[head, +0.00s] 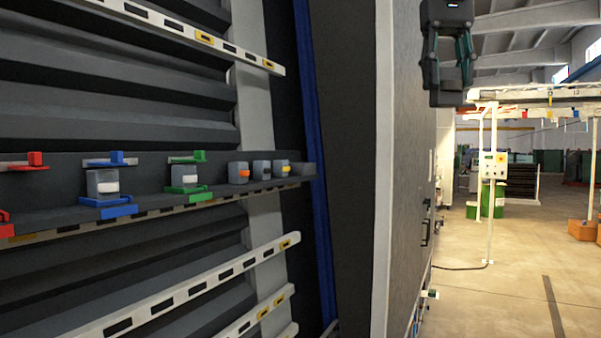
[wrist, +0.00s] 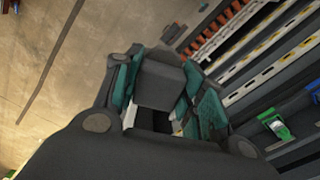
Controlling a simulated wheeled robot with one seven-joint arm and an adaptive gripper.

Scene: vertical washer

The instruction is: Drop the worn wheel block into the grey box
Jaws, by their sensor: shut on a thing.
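My gripper (head: 449,75) is raised at the upper right of the head view, in front of the tall dark panel's right side. In the wrist view its two green-padded fingers (wrist: 156,95) are closed on a dark grey block (wrist: 160,84), which I take for the worn wheel block. Its markings cannot be made out.
The ledge (head: 140,180) carries a red holder (head: 35,160), a blue holder (head: 108,209) and a green holder (head: 187,195). A blue upright (head: 309,130) borders the rack. The floor (head: 510,270) at right is open.

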